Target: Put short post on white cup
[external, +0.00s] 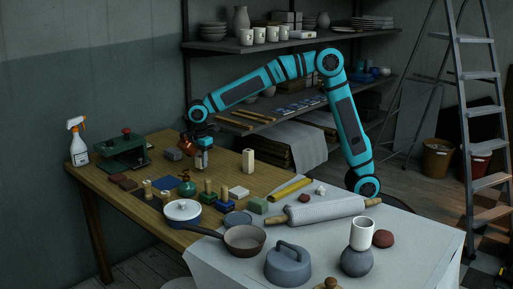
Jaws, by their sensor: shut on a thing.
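My gripper (201,152) is above the wooden table's far half, pointing down. It is shut on a small pale post-like piece, the short post (201,162), seen small and partly covered by the fingers. I cannot tell clearly whether its lower end is clear of the table. A white cup (361,234) stands upright on a grey rounded stone-like piece (356,261) on the pale cloth at the front right, well away from my gripper.
A green press (124,151) and spray bottle (78,142) stand left.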

